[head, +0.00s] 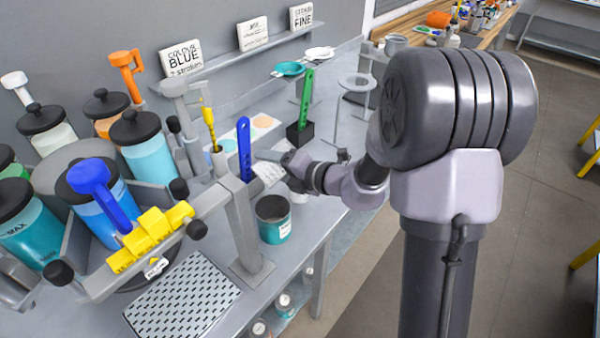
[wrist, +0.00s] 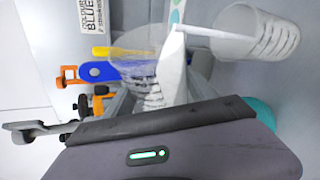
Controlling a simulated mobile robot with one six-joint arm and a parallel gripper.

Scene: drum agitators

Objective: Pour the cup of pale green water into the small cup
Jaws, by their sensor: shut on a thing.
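My gripper (head: 284,160) is shut on a clear cup (wrist: 138,68) with dark marks on its wall. The held cup is tilted and raised above the table; it shows small in the head view (head: 268,173). The small clear cup (wrist: 262,38), also marked with dark lines, stands upright below it. A pale streak, which looks like a stream of liquid, runs from the held cup into the small cup. In the head view the small cup (head: 299,196) is mostly hidden behind my gripper. The level in either cup is hard to tell.
A teal tub (head: 274,222) stands just in front of the small cup. A grey stand (head: 243,225) with a yellow-clamped rack is close on the left. A black block (head: 300,132) with a green paddle is behind. Several black-lidded jars crowd the left.

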